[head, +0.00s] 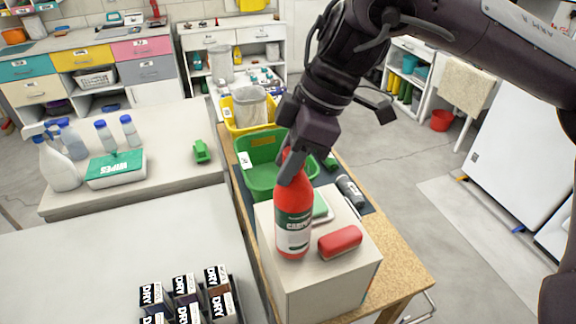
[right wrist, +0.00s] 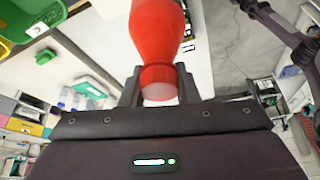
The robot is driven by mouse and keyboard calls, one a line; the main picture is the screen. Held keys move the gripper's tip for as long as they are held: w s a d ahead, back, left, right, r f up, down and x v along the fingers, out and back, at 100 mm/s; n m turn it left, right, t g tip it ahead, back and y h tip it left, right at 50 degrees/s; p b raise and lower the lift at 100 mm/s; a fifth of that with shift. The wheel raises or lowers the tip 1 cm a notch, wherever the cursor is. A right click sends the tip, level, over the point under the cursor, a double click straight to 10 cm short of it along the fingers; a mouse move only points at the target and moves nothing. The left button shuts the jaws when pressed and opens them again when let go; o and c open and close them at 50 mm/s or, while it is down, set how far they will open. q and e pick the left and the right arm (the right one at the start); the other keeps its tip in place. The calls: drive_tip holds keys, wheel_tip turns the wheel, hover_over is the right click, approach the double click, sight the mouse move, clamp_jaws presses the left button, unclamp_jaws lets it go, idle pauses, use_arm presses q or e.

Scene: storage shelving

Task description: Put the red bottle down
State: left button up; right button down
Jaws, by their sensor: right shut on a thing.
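The red bottle (head: 294,218) has a green and white label and stands upright at the top of a white box (head: 318,284) in the head view. Its base appears to touch the box top, though I cannot be sure. My right gripper (head: 291,167) comes down from above and is shut on the bottle's upper part. In the right wrist view the red bottle (right wrist: 157,45) sits between the two fingers (right wrist: 158,88). My left gripper is out of view.
A red rounded item (head: 340,241) lies on the box right of the bottle. Behind are a green bin (head: 262,150), a yellow bin (head: 232,124) and a dark cylinder (head: 350,190). Several DRY boxes (head: 185,297) stand on the white table (head: 120,250) at left.

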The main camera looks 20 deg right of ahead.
drive_tip(key=shift+w+f, duration=0.1)
drive_tip(key=shift+f, duration=0.45)
drive_tip(key=shift+f, duration=0.15)
drive_tip(key=c, duration=1.1)
unclamp_jaws()
